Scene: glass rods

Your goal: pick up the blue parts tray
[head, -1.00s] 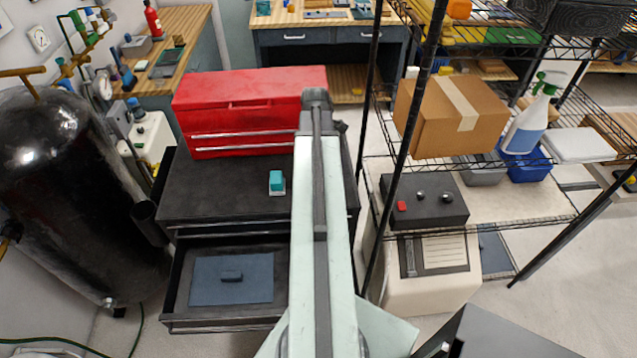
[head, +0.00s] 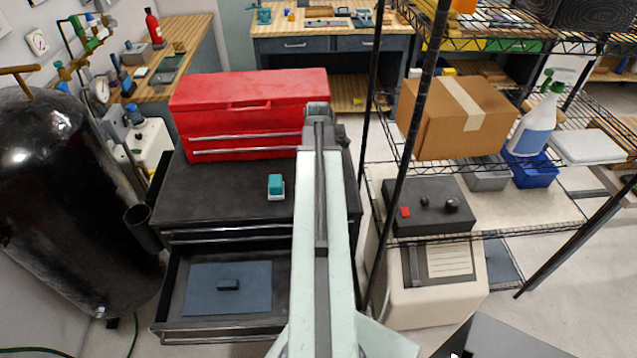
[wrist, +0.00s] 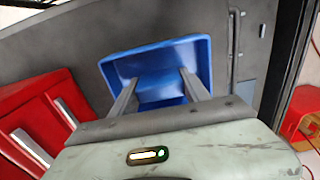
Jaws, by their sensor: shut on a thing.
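The blue parts tray (wrist: 158,58) is in the middle of the wrist view, a shallow open tray with raised, flared walls. My gripper (wrist: 158,78) is shut on it, with one grey finger toward each side of the tray's near part. The exact contact at the fingertips is hard to see. In the head view my pale arm runs up the middle, and the gripper and this tray are hidden behind it.
A red toolbox (head: 245,100) stands on the dark cabinet (head: 215,200), beside a small teal-and-white object (head: 276,186). The drawer (head: 175,300) below is open. Wire shelving (head: 470,225) with a cardboard box (head: 458,117) and a blue bin (head: 533,172) stands close on the right.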

